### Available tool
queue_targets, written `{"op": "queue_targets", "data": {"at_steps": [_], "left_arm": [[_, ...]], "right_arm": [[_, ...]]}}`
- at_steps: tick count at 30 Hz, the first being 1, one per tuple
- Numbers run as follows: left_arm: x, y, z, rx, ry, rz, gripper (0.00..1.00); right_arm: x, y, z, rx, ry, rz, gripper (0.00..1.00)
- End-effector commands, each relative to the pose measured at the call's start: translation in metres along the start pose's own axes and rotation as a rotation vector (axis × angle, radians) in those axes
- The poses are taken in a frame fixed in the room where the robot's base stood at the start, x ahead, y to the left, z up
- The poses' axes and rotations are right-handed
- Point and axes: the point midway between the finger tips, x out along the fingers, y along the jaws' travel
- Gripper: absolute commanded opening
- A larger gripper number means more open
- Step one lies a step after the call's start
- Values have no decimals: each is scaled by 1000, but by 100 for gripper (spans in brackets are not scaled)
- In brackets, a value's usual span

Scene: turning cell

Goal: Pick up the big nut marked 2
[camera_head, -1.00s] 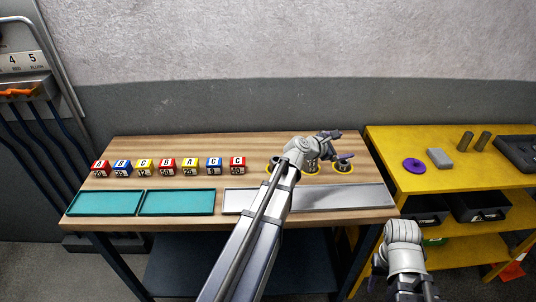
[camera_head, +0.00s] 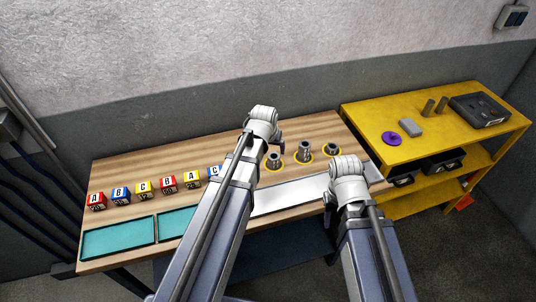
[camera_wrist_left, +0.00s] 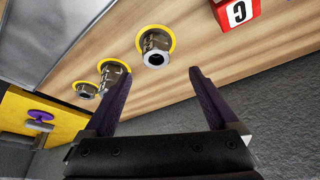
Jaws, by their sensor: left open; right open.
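Three metal nuts stand on yellow rings on the wooden table: a left one (camera_head: 273,160), a middle one (camera_head: 304,150) and a right one (camera_head: 331,149). I cannot read a 2 on any of them. In the left wrist view the nearest nut (camera_wrist_left: 155,48) stands ahead of my left gripper (camera_wrist_left: 159,72), which is open and empty; the others (camera_wrist_left: 112,75) (camera_wrist_left: 87,90) lie farther left.
Lettered cubes (camera_head: 144,188) stand in a row on the left, one near my left gripper in the wrist view (camera_wrist_left: 237,12). Teal trays (camera_head: 118,238) and a pale tray (camera_head: 290,195) lie along the front. A yellow bench (camera_head: 370,115) with a purple disc (camera_head: 391,138) stands right.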

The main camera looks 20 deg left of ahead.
Motion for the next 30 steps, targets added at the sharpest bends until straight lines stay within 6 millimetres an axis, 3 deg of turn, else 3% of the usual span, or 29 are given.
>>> {"op": "queue_targets", "data": {"at_steps": [9, 19, 30], "left_arm": [[27, 1, 0, -4, 1, 2, 92], [35, 2, 0, -5, 2, 3, 92], [79, 6, 0, -6, 2, 2, 92]], "right_arm": [[25, -2, -2, 1, 0, 0, 50], [33, -3, -2, 1, 0, 0, 50], [73, -7, -4, 2, 0, 0, 50]]}}
